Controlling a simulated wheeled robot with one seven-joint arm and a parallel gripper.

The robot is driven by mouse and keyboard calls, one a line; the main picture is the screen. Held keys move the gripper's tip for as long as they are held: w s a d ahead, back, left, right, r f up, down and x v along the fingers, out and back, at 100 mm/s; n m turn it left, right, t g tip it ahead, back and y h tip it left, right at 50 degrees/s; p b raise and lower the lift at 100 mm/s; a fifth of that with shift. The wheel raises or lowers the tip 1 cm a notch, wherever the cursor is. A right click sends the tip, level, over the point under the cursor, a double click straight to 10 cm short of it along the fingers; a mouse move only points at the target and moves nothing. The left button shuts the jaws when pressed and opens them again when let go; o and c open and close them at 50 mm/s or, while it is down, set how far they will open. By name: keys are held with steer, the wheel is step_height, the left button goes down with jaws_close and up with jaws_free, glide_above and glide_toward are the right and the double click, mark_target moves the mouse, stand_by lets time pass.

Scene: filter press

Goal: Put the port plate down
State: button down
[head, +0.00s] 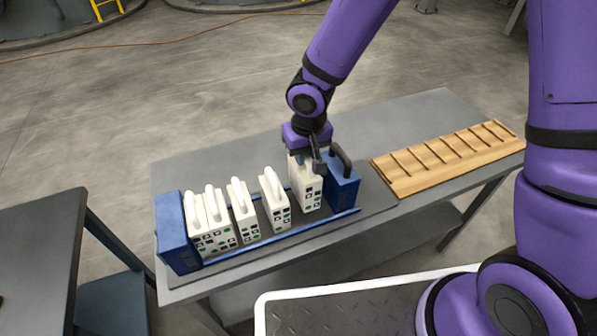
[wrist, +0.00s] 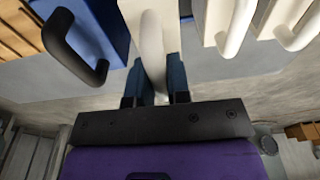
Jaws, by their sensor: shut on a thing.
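My gripper (head: 310,163) is shut on the handle of a white port plate (head: 308,195) with black and green squares on its face. In the wrist view, the white handle (wrist: 152,45) stands between the two dark fingers of my gripper (wrist: 156,82). The plate is upright at the right end of the press, close beside the blue end block with the black handle (head: 343,186). I cannot tell whether its bottom touches the blue rails (head: 325,223). Several similar white plates (head: 242,212) stand upright to its left, the nearest (head: 273,200) across a gap.
A second blue block (head: 174,238) closes the press's left end. A slotted wooden rack (head: 440,158), with no plates in it, lies on the grey table (head: 205,163) to the right. Another dark table (head: 35,250) is at the left.

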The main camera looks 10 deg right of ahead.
mark_target(305, 168)
steer(key=shift+f, duration=2.45)
steer(key=c, duration=1.1)
jaws_free()
